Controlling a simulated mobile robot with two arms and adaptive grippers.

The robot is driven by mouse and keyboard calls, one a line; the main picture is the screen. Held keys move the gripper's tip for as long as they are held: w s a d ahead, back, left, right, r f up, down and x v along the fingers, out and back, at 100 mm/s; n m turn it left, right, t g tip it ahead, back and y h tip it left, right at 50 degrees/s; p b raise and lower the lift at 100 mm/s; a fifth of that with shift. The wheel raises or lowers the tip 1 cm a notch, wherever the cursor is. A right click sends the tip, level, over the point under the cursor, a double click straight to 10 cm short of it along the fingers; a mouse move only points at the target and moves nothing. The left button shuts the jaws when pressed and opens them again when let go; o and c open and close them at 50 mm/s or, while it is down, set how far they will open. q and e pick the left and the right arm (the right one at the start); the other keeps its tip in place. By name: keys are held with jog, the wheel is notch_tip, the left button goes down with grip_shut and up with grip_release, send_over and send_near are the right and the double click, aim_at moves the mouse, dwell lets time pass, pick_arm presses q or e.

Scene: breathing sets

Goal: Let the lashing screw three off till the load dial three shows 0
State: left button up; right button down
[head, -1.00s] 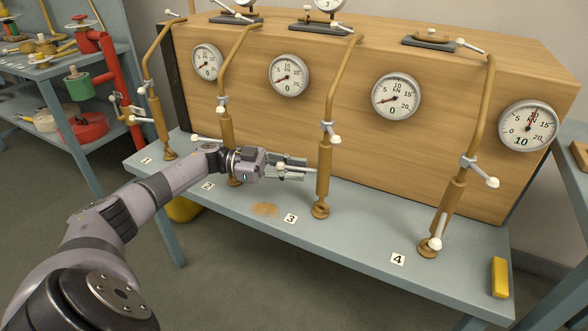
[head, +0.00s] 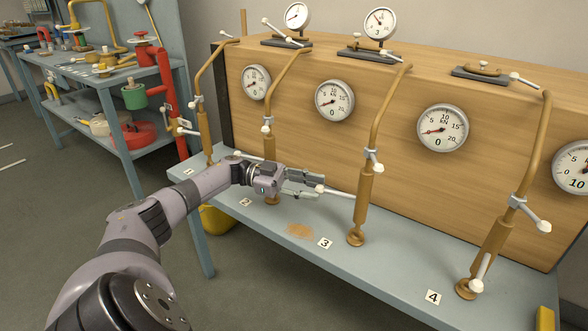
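Lashing screw three (head: 362,205) stands behind the number 3 tag, a brass body with a bent rod running up to the crate. Its white handle bar (head: 340,192) points left and ends in a white knob (head: 320,188). My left gripper (head: 318,185) is at that knob, fingers apart, with the knob at the fingertips; whether they touch it is unclear. The crate-face dial (head: 442,128) right of screw three shows a large 0, its red needle low left. A dial on the crate top (head: 379,25) shows 3. My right gripper is out of view.
Screws one (head: 203,130), two (head: 269,150) and four (head: 485,260) stand along the same grey bench (head: 390,265). The wooden crate (head: 300,135) rises close behind. A yellow block (head: 545,318) lies at the right end.

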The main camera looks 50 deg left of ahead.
pick_arm(q)
jog(key=v, duration=0.6)
jog(key=shift+a, duration=0.1)
dwell(0.4)
